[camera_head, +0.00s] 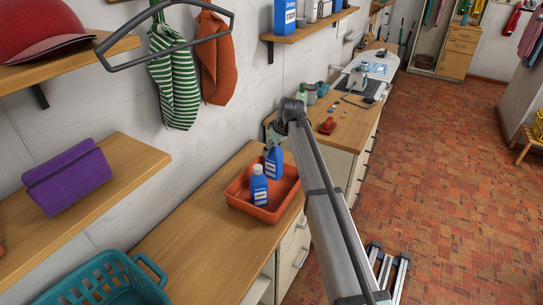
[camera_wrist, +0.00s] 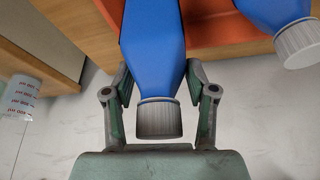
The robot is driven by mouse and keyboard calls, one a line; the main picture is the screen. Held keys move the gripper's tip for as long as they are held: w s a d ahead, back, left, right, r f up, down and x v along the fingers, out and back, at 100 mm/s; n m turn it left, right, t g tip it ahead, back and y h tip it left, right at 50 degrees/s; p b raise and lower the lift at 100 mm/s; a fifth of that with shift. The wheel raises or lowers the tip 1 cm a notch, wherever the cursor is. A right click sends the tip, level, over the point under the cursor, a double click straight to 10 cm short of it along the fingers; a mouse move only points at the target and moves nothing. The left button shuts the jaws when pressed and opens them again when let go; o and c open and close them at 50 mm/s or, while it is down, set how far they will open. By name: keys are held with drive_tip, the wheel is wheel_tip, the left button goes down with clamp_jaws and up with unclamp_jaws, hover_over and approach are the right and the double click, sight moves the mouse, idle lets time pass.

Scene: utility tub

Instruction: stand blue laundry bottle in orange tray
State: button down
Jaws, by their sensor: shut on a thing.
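The orange tray (camera_head: 262,214) lies on the wooden counter; part of it also shows in the wrist view (camera_wrist: 210,25). One blue bottle (camera_head: 273,163) is at the tray's far end, upright, and my gripper (camera_head: 271,146) is on its upper part. In the wrist view the fingers of my gripper (camera_wrist: 157,82) are shut on this bottle (camera_wrist: 152,40), below its grey cap. I cannot tell whether its base touches the tray floor. A second blue bottle (camera_head: 259,187) with a white cap stands in the tray nearer the camera; it shows at the wrist view's upper right (camera_wrist: 272,10).
A teal basket (camera_head: 110,285) stands on the counter's near left. Several small items, including a red one (camera_head: 327,126), lie on the counter beyond my gripper. Wall shelves carry a purple thing (camera_head: 68,180) and a red cap (camera_head: 45,30). Counter left of the tray is clear.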

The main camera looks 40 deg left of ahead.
sight(271, 158)
drive_tip(key=shift+f+p, duration=0.7)
drive_tip(key=shift+f, duration=1.7)
drive_tip(key=shift+c, duration=1.7)
unclamp_jaws()
